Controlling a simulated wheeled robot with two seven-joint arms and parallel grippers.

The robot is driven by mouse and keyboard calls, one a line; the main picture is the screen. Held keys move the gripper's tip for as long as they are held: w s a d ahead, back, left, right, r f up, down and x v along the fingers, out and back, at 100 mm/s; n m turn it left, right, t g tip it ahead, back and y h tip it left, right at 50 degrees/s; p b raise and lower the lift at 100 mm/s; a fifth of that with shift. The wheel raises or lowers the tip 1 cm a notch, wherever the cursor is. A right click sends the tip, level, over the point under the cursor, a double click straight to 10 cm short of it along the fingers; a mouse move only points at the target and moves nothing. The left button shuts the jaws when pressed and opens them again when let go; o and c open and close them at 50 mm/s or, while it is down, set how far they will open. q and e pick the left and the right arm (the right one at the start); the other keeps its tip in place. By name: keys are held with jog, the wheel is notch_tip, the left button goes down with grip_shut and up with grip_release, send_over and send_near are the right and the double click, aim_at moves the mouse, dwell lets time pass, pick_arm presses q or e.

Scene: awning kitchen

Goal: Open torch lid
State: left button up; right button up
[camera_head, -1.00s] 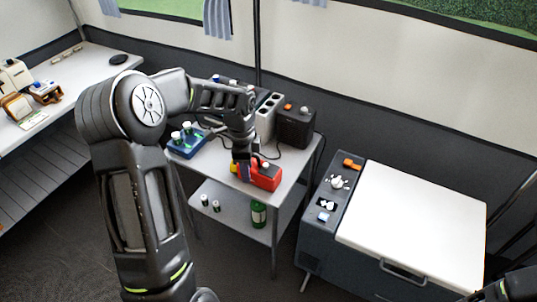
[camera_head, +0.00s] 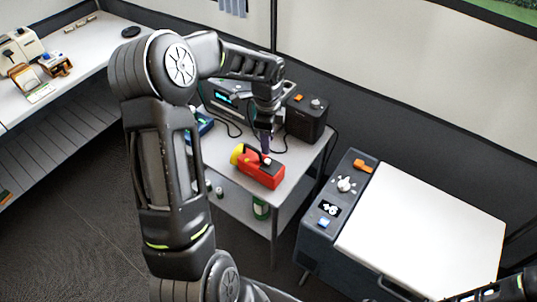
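The torch (camera_head: 262,170) is red with a yellow head at its left end and a dark handle on top. It lies on the grey table near the front edge. My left gripper (camera_head: 266,145) points down just above the torch's top, close to its handle. Whether its fingers touch the torch, and whether they are open or shut, is too small to tell. I cannot make out the torch's lid clearly. Part of my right arm shows at the bottom right corner, but its gripper tips are not clear.
The grey table (camera_head: 222,157) also holds a black box (camera_head: 306,118), a dark device with a lit display (camera_head: 223,98) and a blue tray (camera_head: 204,124). A green bottle (camera_head: 261,208) stands on the shelf below. A cooler with a white lid (camera_head: 420,225) stands at the right.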

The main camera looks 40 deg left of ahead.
aim_at(268, 160)
pick_arm(q)
notch_tip(268, 160, down, 8)
jog(key=shift+r+p, duration=0.15)
jog(key=shift+p, duration=0.65)
grip_shut()
